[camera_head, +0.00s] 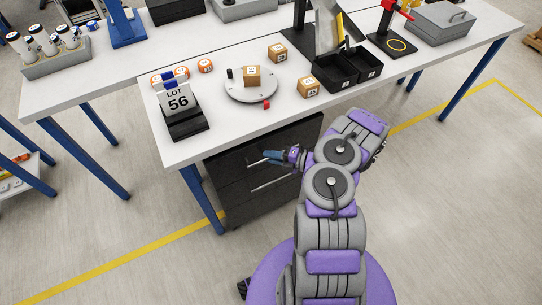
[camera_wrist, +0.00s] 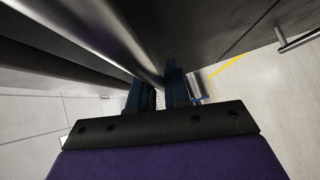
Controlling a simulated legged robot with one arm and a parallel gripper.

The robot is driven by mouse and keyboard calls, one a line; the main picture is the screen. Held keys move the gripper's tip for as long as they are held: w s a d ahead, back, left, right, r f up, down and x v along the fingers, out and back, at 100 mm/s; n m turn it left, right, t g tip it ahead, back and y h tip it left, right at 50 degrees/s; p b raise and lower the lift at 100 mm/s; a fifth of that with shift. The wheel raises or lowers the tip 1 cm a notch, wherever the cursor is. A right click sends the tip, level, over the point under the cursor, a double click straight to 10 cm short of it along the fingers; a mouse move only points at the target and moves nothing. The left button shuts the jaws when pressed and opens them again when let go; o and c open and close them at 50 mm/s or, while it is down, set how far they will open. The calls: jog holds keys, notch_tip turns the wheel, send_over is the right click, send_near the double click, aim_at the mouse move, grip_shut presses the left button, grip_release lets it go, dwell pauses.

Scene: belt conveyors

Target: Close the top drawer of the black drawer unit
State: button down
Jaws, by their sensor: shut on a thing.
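The black drawer unit (camera_head: 235,190) stands under the front edge of the white table. My gripper (camera_head: 268,158) reaches in from the right at the upper part of its front. In the wrist view, my gripper's blue fingers (camera_wrist: 160,78) are shut on a metal bar handle (camera_wrist: 125,40), which runs up to the left. The handle seems to be that of the top drawer. A lower bar handle (camera_head: 273,183) shows below my gripper, free of it. How far the top drawer stands out cannot be told clearly; the tabletop and my arm hide part of it.
The white table (camera_head: 225,125) overhangs the unit and carries a LOT 56 sign (camera_head: 178,103), a round turntable (camera_head: 252,88), small boxes and black bins (camera_head: 335,78). A blue table leg (camera_head: 203,198) stands left of the unit. The floor to the right is clear.

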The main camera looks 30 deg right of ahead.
jog(key=c, duration=1.2)
grip_release()
jog(key=shift+w+f, duration=0.1)
jog(key=shift+w, duration=0.15)
jog(key=p+v, duration=0.4)
jog(key=v, duration=1.3)
jog(key=shift+s, duration=0.15)
jog(key=shift+d, duration=0.1)
